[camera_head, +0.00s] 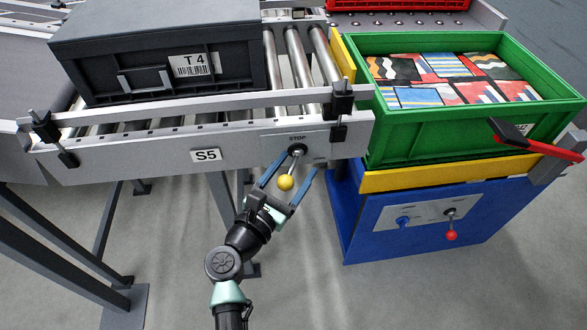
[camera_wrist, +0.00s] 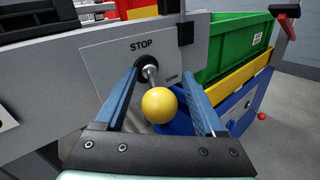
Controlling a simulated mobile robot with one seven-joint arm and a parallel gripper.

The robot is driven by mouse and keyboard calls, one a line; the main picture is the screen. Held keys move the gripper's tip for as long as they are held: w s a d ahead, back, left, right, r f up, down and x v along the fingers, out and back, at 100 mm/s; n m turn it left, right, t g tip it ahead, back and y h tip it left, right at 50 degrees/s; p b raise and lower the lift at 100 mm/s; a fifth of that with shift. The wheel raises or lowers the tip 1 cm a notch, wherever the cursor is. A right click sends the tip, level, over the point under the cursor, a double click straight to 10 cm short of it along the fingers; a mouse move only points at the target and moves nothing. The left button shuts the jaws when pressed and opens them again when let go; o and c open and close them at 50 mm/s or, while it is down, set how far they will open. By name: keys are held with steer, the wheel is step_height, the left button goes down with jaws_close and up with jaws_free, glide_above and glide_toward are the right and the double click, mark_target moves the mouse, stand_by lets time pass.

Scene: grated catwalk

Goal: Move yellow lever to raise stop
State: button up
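The yellow lever is a yellow ball (camera_head: 286,183) on a metal rod, with its black pivot on a plate marked STOP (camera_head: 297,138) on the side of the conveyor. The rod slants down and out from the pivot. The ball also shows in the wrist view (camera_wrist: 160,105), between the two blue fingers. My gripper (camera_head: 291,168) is open around the lever, one finger on each side. In the wrist view my gripper (camera_wrist: 164,92) shows gaps between the ball and both fingers. The stop itself cannot be made out.
A dark lidded crate (camera_head: 160,50) marked T4 sits on the conveyor rollers (camera_head: 300,60). At right, a green crate (camera_head: 420,140) of patterned items stands on a blue and yellow station with a red-knobbed lever (camera_head: 451,236) and a red-handled arm (camera_head: 510,132). Conveyor legs stand at left.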

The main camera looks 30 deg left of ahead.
steer(key=shift+s+f, duration=0.1)
steer(key=shift+s, duration=0.05)
steer(key=s, duration=1.2)
steer(key=shift+s+a+p, duration=0.25)
steer(key=shift+s+p, duration=0.1)
steer(key=shift+p, duration=0.1)
steer(key=w+d+r+n+t+y, duration=0.1)
steer(key=w+r+n+t+y, duration=0.15)
steer(key=r+n, duration=0.7)
steer(key=w+d+r+n+t+y, duration=0.1)
steer(key=r+n+t+y, duration=0.3)
steer(key=r, duration=1.1)
steer(key=w+d+r+n+t+y, duration=0.1)
steer(key=w+r+n+t+y, duration=0.15)
steer(key=r+n, duration=0.85)
steer(key=s+d+r+n+h, duration=0.3)
steer(key=d+r+n+h, duration=0.1)
steer(key=d+r+n, duration=0.4)
steer(key=s+d+r+n+h, duration=0.2)
steer(key=d+r+n+h, duration=0.3)
steer(key=d+r, duration=0.45)
step_height(320, 180, up, 25)
steer(key=n+p, duration=0.1)
steer(key=p, duration=2.4)
steer(key=shift+a+r+y, duration=0.2)
steer(key=shift+a+y, duration=0.1)
